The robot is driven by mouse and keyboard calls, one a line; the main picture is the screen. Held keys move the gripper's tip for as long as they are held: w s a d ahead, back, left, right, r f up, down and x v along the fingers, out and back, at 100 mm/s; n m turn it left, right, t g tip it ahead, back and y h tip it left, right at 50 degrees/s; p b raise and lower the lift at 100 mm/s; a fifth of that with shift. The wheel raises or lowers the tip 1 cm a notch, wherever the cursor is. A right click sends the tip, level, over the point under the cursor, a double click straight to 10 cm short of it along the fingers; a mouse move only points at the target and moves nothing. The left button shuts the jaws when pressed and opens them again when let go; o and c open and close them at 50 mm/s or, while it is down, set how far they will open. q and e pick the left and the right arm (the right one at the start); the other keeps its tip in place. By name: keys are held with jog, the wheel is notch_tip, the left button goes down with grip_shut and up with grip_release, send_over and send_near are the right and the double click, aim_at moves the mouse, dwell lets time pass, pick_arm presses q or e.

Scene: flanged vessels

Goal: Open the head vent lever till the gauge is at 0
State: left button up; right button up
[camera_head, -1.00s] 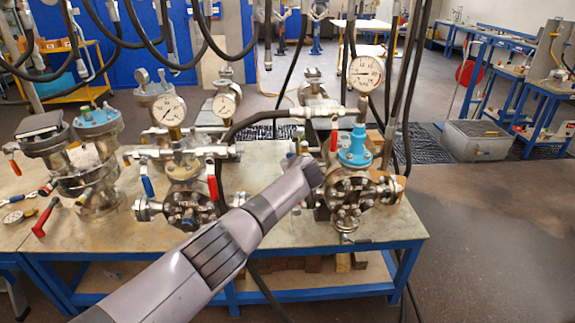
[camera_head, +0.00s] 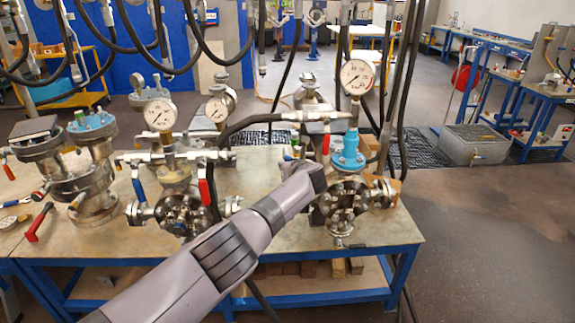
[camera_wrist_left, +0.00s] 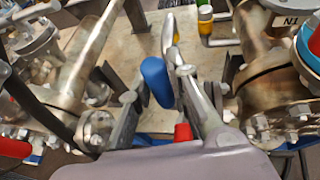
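The right flanged vessel (camera_head: 346,196) stands on the bench with a turquoise fitting on top. Its round gauge (camera_head: 357,77) sits above; the needle is off the bottom, but I cannot read the value exactly. A red lever (camera_head: 326,138) hangs near the pipe above my left gripper (camera_head: 316,178), which is beside the vessel's left side, its fingers mostly hidden there. In the left wrist view the gripper (camera_wrist_left: 158,88) is open, with a blue lever (camera_wrist_left: 156,82) between its fingers; I cannot tell whether they touch it. A red end (camera_wrist_left: 183,132) shows below. My right gripper is out of view.
A second vessel (camera_head: 184,214) with blue and red levers and a gauge (camera_head: 160,114) stands to the left. Another vessel (camera_head: 92,165) is further left. Black hoses hang around the vessels. The bench's front right corner (camera_head: 385,232) is clear.

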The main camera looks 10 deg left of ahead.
pick_arm(q)
jog(key=o, duration=0.4)
jog(key=shift+f, duration=0.1)
jog(key=shift+o, duration=0.2)
jog(key=shift+s+d, duration=0.1)
jog(key=shift+d, duration=0.1)
jog(key=v, duration=1.1)
jog(key=shift+s+r, duration=0.25)
jog(key=shift+s, duration=0.1)
dwell(0.8)
